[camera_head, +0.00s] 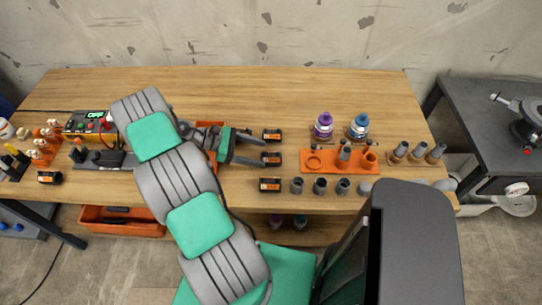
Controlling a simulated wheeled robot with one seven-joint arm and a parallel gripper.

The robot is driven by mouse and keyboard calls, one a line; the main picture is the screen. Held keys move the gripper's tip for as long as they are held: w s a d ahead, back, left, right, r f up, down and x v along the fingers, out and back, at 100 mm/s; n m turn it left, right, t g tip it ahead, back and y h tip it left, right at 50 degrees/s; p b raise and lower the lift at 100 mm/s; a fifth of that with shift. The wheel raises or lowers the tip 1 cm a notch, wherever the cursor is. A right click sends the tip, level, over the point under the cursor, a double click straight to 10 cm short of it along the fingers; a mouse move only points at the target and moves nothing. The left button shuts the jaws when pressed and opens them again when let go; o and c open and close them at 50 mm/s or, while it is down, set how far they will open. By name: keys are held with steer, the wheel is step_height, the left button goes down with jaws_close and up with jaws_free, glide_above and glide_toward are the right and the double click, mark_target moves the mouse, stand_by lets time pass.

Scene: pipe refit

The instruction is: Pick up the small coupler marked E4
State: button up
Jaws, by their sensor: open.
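My gripper (262,151) reaches right across the wooden table, with its two dark fingers spread apart and nothing visible between them. Three short grey cylindrical pieces, which look like couplers, stand in a row near the front edge: a left one (297,186), a middle one (320,186) and a right one (343,186). They are in front and to the right of my fingers, clear of them. No E4 marking is readable at this size, so I cannot tell which piece bears it.
Small black-and-orange blocks (270,184) lie around my fingertips. An orange holder (325,168) with fittings stands right of them, with purple (323,127) and blue (359,127) capped bottles behind. More cylindrical fittings (418,152) stand farther right. The table's back strip (300,90) is clear.

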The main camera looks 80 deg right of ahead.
mark_target(273, 158)
steer(key=p+x, duration=0.1)
steer(key=x, duration=0.4)
steer(key=shift+s+f+p, duration=0.25)
steer(key=shift+p, duration=0.1)
steer(key=shift+s+d+f, duration=0.1)
steer(key=shift+s+f, duration=0.15)
steer(key=shift+f, duration=0.05)
steer(key=shift+c, duration=0.5)
steer(key=c, duration=1.4)
